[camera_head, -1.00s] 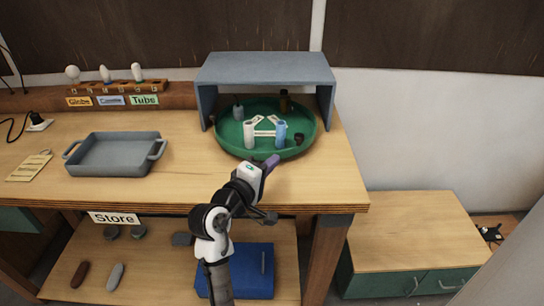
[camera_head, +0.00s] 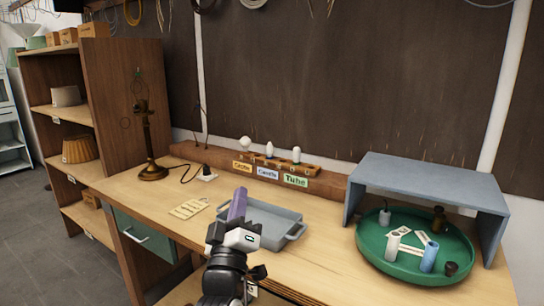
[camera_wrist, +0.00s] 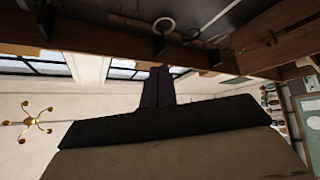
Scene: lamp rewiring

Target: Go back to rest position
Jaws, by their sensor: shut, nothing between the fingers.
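My gripper (camera_head: 238,205) is in the lower middle of the head view, pointing up, with its purple fingers together and nothing between them. It is in front of the grey tray (camera_head: 272,228) and hides the tray's left part. In the wrist view my gripper's dark fingers (camera_wrist: 158,88) point away toward the upper wall and windows, also together and empty. The wrist view holds no bench objects near the fingers.
Wooden shelves (camera_head: 75,115) stand left. A chandelier (camera_wrist: 37,121) shows in the wrist view.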

